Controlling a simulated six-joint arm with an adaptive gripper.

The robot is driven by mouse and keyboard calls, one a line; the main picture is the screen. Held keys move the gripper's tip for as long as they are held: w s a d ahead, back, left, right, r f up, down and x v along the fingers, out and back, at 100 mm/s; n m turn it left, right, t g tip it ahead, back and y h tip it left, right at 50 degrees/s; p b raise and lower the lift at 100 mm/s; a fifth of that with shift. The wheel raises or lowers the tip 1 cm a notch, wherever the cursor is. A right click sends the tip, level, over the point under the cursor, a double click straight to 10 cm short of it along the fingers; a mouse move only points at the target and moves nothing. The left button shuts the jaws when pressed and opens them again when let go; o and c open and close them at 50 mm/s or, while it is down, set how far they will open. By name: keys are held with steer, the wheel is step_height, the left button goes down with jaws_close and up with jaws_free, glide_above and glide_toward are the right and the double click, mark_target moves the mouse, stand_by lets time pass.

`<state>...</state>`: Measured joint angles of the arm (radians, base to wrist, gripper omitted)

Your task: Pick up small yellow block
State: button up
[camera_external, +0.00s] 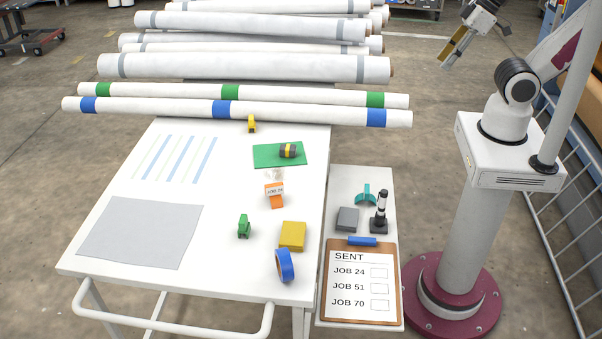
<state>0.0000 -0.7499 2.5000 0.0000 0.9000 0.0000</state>
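A yellow block (292,236) lies on the white table (150,290) near its right edge, with a flat top. A smaller yellow piece (252,124) stands at the table's far edge, in front of the blue-banded roll; it looks like a clip or peg. My gripper (480,26) is high at the top right, well away from the table and both yellow pieces. It is small and partly cut off by the frame, so its finger opening is unclear.
A blue tape ring (285,265), a green clip (243,226) and an orange JOB 24 holder (274,194) stand near the yellow block. A green mat (265,157) bears a dark-and-yellow cylinder. A side shelf holds a clipboard (360,284). Long rolls (250,68) lie behind.

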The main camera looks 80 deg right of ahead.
steer(key=shift+w, duration=0.1)
steer(key=w+d+f+t+h, duration=0.1)
steer(key=w+d, duration=0.3)
steer(key=w, duration=0.8)
steer(key=w+d+f+t, duration=0.1)
steer(key=w+d+t, duration=0.15)
steer(key=w, duration=0.95)
steer(key=w+d+f+t+h, duration=0.1)
steer(key=w+d, duration=0.3)
steer(key=w, duration=0.8)
steer(key=w+d+f+t+y, duration=0.1)
steer(key=w+f, duration=0.4)
steer(key=f, duration=0.3)
steer(key=w+d+f+n+t+y, duration=0.1)
steer(key=w+f+y, duration=0.1)
steer(key=w+f, duration=0.3)
steer(key=w+d+f+n+t+y, duration=0.1)
steer(key=w+f, duration=0.4)
steer(key=f, duration=0.7)
steer(key=shift+d, duration=0.4)
steer(key=shift+f+y, duration=0.3)
steer(key=shift+f, duration=0.15)
steer(key=shift+w, duration=0.1)
